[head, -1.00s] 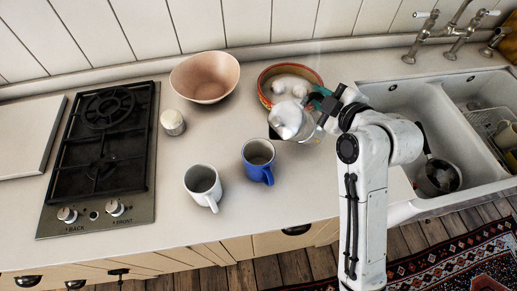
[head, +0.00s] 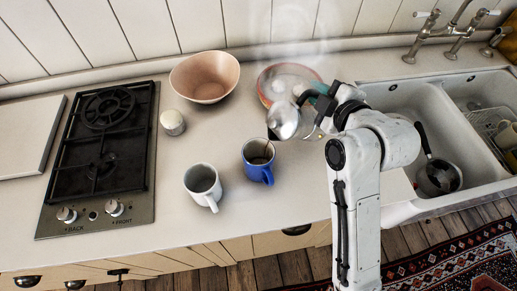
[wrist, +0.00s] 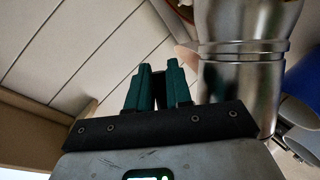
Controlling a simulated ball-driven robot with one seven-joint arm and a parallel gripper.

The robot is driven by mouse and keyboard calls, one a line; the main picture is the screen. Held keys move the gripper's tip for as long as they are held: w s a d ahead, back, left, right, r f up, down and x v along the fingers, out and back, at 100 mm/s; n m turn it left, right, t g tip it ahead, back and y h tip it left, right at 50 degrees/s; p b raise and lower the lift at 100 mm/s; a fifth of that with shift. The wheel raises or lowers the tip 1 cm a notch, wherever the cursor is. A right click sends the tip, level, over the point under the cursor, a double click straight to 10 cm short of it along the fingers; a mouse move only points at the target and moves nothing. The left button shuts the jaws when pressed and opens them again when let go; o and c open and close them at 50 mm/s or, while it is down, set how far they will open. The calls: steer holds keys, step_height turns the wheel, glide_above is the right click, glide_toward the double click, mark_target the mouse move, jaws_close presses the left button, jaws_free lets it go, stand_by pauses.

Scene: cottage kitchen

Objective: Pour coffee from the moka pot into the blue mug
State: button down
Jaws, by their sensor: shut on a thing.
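My gripper (head: 324,103) is shut on the black handle of the silver moka pot (head: 284,122) and holds it above the counter. The pot is tipped to the left, with its lower left side close above the blue mug (head: 266,175). A thin dark line, like a stream of coffee, shows at the mug's mouth. The mug stands upright on the counter. In the wrist view the teal fingers (wrist: 158,88) are beside the pot's metal body (wrist: 243,70), and the blue mug (wrist: 299,92) shows at the right edge. The liquid level in the mug is unclear.
A white mug (head: 202,181) stands just left of the blue mug. A pink bowl (head: 204,78), a small pale jar (head: 172,122) and a gas hob (head: 98,150) are further left. A red-rimmed bowl (head: 262,82) is behind the pot. The sink (head: 425,105) is right.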

mark_target(311, 90)
steer(key=shift+s+a+r, duration=0.2)
steer(key=shift+a, duration=0.05)
steer(key=shift+s+a+r+n+t+b, duration=0.4)
steer(key=shift+a+r+n, duration=0.1)
steer(key=shift+r, duration=0.2)
steer(key=shift+s+a+r+n+t+b, duration=0.3)
steer(key=shift+s+a+r+n+b, duration=0.15)
steer(key=shift+r, duration=0.2)
stand_by(1.0)
steer(key=shift+w+d+h+p, duration=0.2)
steer(key=shift+h+p, duration=0.1)
steer(key=shift+p, duration=0.05)
steer(key=d+f+m, duration=0.1)
steer(key=w+f+m+g+y+p, duration=0.1)
steer(key=f, duration=0.1)
steer(key=w+d+f+m+g, duration=0.1)
steer(key=f, duration=0.1)
steer(key=shift+w+d, duration=0.15)
steer(key=shift+d, duration=0.15)
steer(key=shift+f, duration=0.15)
steer(key=shift+w+d+f+m+y, duration=0.25)
steer(key=shift+d+f+m+y, duration=0.05)
steer(key=shift+f+m+y, duration=0.1)
steer(key=w+d+f+m+g+y+b, duration=0.2)
steer(key=w+d+f+m+y, duration=0.1)
steer(key=w+d+f+m, duration=0.1)
steer(key=shift+w+d+f+m+g+b, duration=0.15)
steer(key=shift+d+f+m+g+b, duration=0.15)
steer(key=shift+d+f+m, duration=0.4)
